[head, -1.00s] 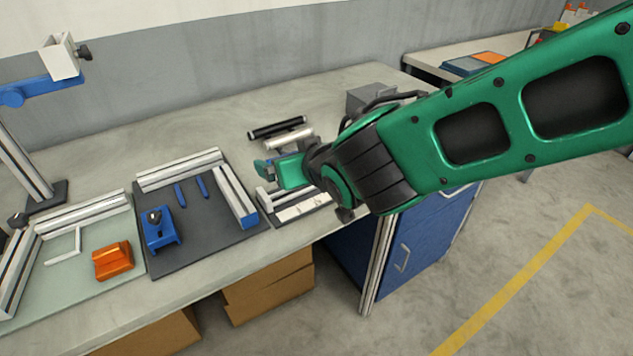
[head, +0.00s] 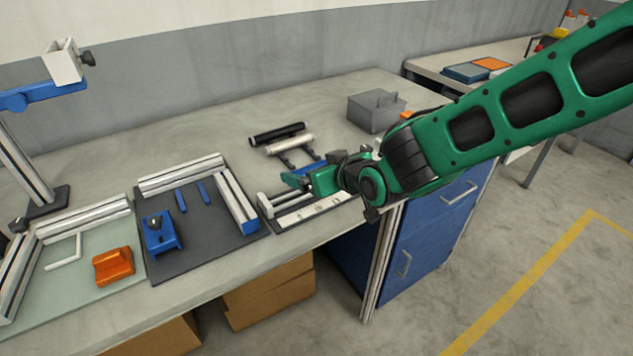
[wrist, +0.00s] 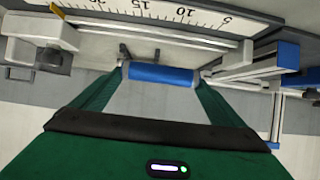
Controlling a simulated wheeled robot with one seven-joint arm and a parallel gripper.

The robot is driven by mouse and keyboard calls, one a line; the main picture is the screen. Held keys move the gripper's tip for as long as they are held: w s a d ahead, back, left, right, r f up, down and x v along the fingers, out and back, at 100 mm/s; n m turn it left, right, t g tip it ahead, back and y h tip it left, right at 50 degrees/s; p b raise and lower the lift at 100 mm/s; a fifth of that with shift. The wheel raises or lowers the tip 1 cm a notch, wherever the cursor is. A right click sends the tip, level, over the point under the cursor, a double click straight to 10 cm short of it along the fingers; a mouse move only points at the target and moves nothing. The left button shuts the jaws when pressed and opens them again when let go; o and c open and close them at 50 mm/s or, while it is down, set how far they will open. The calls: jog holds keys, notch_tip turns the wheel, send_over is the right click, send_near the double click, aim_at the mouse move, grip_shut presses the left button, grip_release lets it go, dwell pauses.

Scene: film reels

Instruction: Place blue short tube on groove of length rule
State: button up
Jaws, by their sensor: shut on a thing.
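My gripper (wrist: 162,77) is shut on the short blue tube (wrist: 160,74), which lies crosswise between the two green fingertips in the wrist view. In the head view my gripper (head: 292,180) is above the bench, just behind the length rule (head: 312,211). The rule has a white scale with black marks and pale rails; its scale also shows at the top of the wrist view (wrist: 190,12). Its right end is partly hidden by my arm in the head view. I cannot tell whether the tube touches the rule.
Behind the rule lie a black tube (head: 277,133) and a pale tube (head: 289,143). A grey box (head: 375,111) stands farther back right. Left is a dark board (head: 205,228) with rails and a blue clamp block (head: 160,233). An orange block (head: 113,264) lies farther left.

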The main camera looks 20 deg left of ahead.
jog(key=shift+f, duration=2)
jog(key=shift+f, duration=0.1)
jog(key=o, duration=0.8)
jog(key=shift+d+r, duration=0.2)
jog(key=shift+r, duration=0.05)
jog(key=v, duration=1.1)
jog(key=shift+s, duration=0.3)
jog(key=shift+d, duration=0.15)
